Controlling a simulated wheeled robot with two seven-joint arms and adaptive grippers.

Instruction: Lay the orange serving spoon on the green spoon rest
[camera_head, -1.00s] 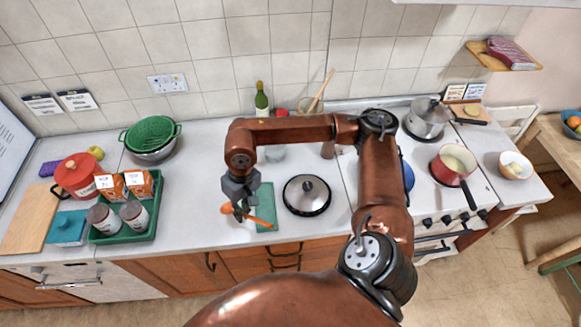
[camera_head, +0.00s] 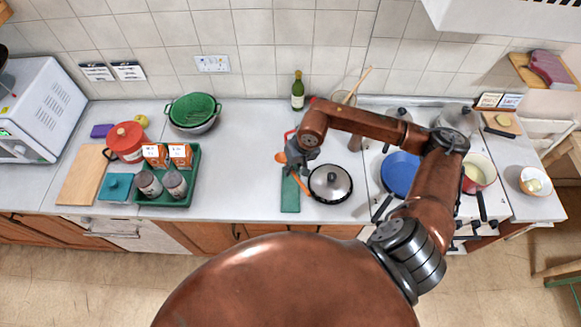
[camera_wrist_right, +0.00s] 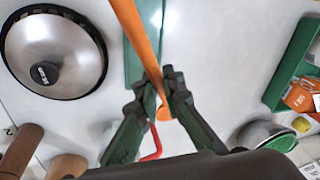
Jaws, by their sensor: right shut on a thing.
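The orange serving spoon (camera_head: 301,187) is held in my right gripper (camera_head: 293,163). The wrist view shows the spoon's long handle (camera_wrist_right: 137,35) passing between the two dark fingers (camera_wrist_right: 166,92), which are shut on it. In the head view the spoon slants over a flat green rectangle (camera_head: 290,201), which looks like the spoon rest. The gripper is at the back end of this rectangle. The green piece also shows beneath the handle in the wrist view (camera_wrist_right: 131,70). I cannot tell whether the spoon touches it. My left gripper is not in view.
A lidded pan (camera_head: 330,184) stands close to the right of the green piece. A small red thing (camera_wrist_right: 154,143) lies near the gripper. A green tray (camera_head: 183,199) with cartons and jars is at left. The counter between the tray and green piece is clear.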

